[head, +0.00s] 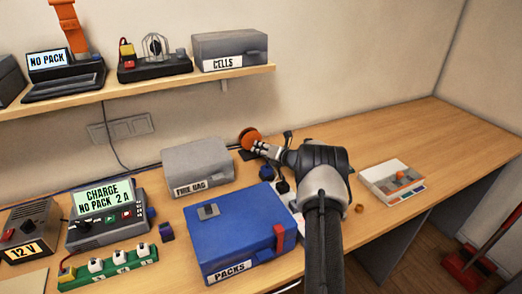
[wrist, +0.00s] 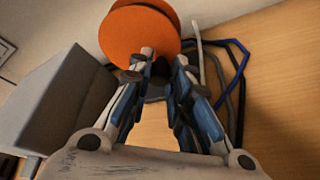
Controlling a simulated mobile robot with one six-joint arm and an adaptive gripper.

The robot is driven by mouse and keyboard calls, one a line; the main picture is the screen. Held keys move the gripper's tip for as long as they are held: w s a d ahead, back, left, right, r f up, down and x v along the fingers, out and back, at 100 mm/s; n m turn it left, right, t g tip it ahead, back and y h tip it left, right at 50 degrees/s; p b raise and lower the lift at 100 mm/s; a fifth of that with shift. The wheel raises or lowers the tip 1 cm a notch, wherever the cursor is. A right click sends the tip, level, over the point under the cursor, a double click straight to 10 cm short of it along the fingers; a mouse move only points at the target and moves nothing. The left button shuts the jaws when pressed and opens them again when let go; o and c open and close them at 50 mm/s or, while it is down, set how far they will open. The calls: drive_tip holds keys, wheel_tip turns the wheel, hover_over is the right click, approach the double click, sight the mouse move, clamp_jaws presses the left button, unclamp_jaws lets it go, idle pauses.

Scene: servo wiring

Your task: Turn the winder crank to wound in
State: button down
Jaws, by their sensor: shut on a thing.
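The winder (head: 249,135) shows in the head view as an orange reel on a dark base at the back of the bench, near the wall. In the wrist view its orange discs (wrist: 138,36) stand upright beyond the fingertips. My gripper (head: 256,147) reaches to it from the right. In the wrist view my gripper (wrist: 163,58) is shut on the dark crank handle (wrist: 161,68) in front of the reel. The fingers hide most of the crank, so its exact angle is hard to tell.
The grey fire bag box (head: 197,168) stands just left of the winder. The blue packs box (head: 235,230) is nearer the front. Dark and blue cables (wrist: 238,75) lie right of the winder in the wrist view. A white tray (head: 378,187) lies on the right, with clear bench beyond.

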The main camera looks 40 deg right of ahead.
drive_tip(key=c, duration=1.5)
unclamp_jaws()
drive_tip(key=shift+o, duration=0.2)
drive_tip(key=v, duration=1.2)
